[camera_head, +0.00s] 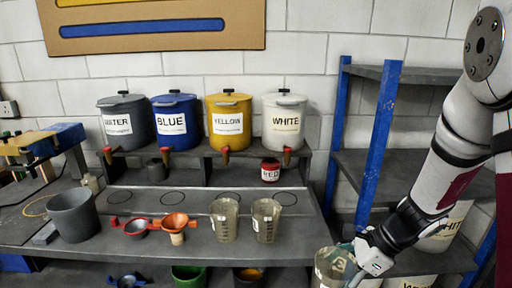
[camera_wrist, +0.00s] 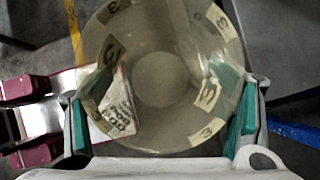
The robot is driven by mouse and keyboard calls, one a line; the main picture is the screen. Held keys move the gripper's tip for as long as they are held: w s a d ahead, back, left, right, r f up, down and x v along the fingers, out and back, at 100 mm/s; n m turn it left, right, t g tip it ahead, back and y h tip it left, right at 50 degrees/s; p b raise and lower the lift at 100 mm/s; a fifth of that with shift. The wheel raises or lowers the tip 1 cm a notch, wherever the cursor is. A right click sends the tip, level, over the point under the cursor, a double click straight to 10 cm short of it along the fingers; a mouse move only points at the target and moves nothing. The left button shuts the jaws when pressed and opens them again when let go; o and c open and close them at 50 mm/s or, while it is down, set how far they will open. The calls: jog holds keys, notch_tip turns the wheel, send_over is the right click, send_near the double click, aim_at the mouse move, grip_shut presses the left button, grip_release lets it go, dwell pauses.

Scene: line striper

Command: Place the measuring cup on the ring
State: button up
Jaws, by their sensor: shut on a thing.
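My gripper (camera_head: 352,262) is at the lower right in the head view, shut on a clear measuring cup (camera_head: 332,264). In the wrist view the held measuring cup (camera_wrist: 160,90) lies between the teal finger pads and I look down into its round opening, with several number labels around it. Several dark outlined rings (camera_head: 173,208) lie in a row on the bench ledge below the dispensers, to the left of my gripper. Two other measuring cups (camera_head: 225,222) (camera_head: 266,222) stand on the bench and partly hide rings behind them.
Water, blue, yellow and white dispensers (camera_head: 228,120) stand on the rack. A red pot (camera_head: 270,170) sits beneath. A grey bucket (camera_head: 74,216) and orange funnel (camera_head: 175,224) are on the bench (camera_head: 120,258). A blue-framed shelf (camera_head: 375,140) stands right.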

aim_at(320, 260)
jog(key=w+n+g, duration=0.2)
jog(key=n, duration=0.1)
jog(key=w+a+f+n+g+h, duration=0.1)
jog(key=w+n+g, duration=0.1)
jog(key=n, duration=0.2)
jog(key=w+a+f+n+g, duration=0.1)
jog(key=w+n+g, duration=0.1)
jog(key=n, duration=0.2)
jog(key=shift+w+a+f, duration=0.1)
jog(key=shift+w+f, duration=0.1)
jog(key=shift+w, duration=0.1)
jog(key=w+d+f+n+g+h, duration=0.2)
jog(key=w+n+h, duration=0.3)
jog(key=n, duration=0.5)
jog(key=shift+w+d+f, duration=0.15)
jog(key=shift+w, duration=0.1)
